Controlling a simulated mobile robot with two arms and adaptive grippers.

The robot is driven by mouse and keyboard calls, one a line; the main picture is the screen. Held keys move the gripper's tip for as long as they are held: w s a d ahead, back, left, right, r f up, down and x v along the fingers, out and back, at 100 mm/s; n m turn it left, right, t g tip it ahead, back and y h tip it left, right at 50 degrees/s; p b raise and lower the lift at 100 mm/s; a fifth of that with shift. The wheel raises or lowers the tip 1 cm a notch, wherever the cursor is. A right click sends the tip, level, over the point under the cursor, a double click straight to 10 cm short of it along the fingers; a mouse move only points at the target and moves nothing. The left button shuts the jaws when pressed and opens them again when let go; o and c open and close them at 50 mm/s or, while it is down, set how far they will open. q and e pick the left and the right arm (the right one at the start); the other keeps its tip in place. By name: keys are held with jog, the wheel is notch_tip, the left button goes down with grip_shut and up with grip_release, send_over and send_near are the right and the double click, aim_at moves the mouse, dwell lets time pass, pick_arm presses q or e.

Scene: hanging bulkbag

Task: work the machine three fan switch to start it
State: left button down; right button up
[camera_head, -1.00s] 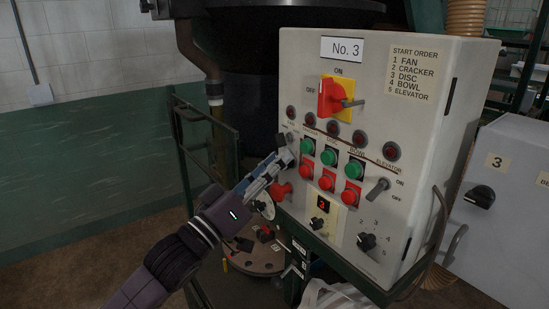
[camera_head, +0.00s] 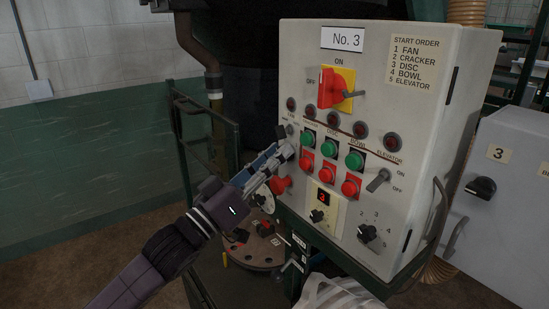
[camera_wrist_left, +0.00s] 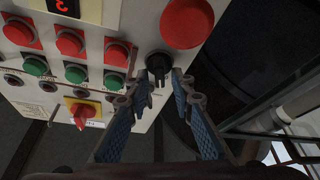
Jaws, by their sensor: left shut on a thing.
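The grey control box marked No. 3 (camera_head: 430,130) stands in the middle of the head view. The machine three fan switch is a black knob (camera_wrist_left: 158,66) in the left wrist view, beside a large red mushroom button (camera_wrist_left: 187,22). My left gripper (camera_head: 285,152) reaches the left edge of the panel, below the fan label. In the left wrist view its two blue fingers (camera_wrist_left: 163,82) are at both sides of the knob and shut on it. In the head view the fingers hide most of the knob. My right gripper is not in view.
A red and yellow main switch (camera_head: 337,90) sits high on the panel. Green buttons (camera_head: 331,148) and red buttons (camera_head: 329,173) are right of the gripper. A black rail (camera_head: 205,125) stands at the left. A second box (camera_head: 510,220) stands at the right.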

pick_arm(q)
jog(key=m+h, duration=0.1)
jog(key=m, duration=0.1)
jog(key=m+g, duration=0.1)
jog(key=m, duration=0.1)
jog(key=shift+g+h+b, duration=0.3)
jog(key=shift+h+b, duration=0.1)
jog(key=m, duration=0.2)
jog(key=shift+m+g+h, duration=0.3)
jog(key=shift+g+h, duration=0.1)
jog(key=m+g+h, duration=0.1)
jog(key=m+g, duration=0.1)
jog(key=m, duration=0.3)
jog(key=shift+s+d+m+g+h+p, duration=0.1)
jog(key=shift+m+g+h+p, duration=0.2)
jog(key=shift+m+g, duration=1)
jog(key=shift+m, duration=0.6)
jog(key=c, duration=2)
grip_release()
jog(key=shift+c, duration=0.2)
jog(key=shift+f, duration=0.1)
